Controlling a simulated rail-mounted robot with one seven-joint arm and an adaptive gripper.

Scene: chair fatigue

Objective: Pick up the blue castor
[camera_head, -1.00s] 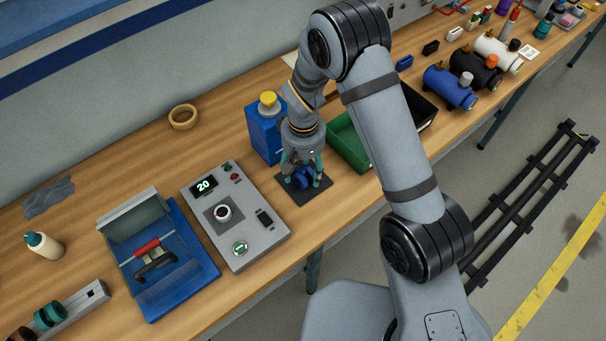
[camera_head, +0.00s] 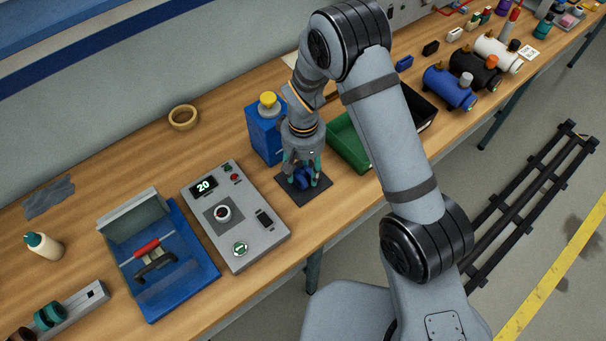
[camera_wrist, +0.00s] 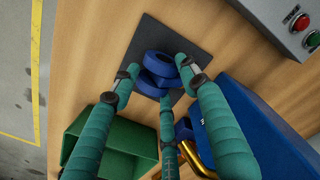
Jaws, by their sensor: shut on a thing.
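The blue castor (camera_head: 303,179) is at the dark square mat (camera_head: 290,194) on the bench, between the control box and the green bin. My gripper (camera_head: 303,174) points down over the mat, its green fingers shut on the castor. In the wrist view the castor (camera_wrist: 156,73) shows two blue wheels between the fingertips of my gripper (camera_wrist: 154,80), over the dark mat (camera_wrist: 180,40). I cannot tell whether the castor touches the mat.
A grey control box (camera_head: 238,215) reading 20 stands left of the mat. A tall blue box (camera_head: 261,135) with a yellow top stands behind my gripper. A green bin (camera_head: 346,143) is to the right. Bare bench lies in front of the mat.

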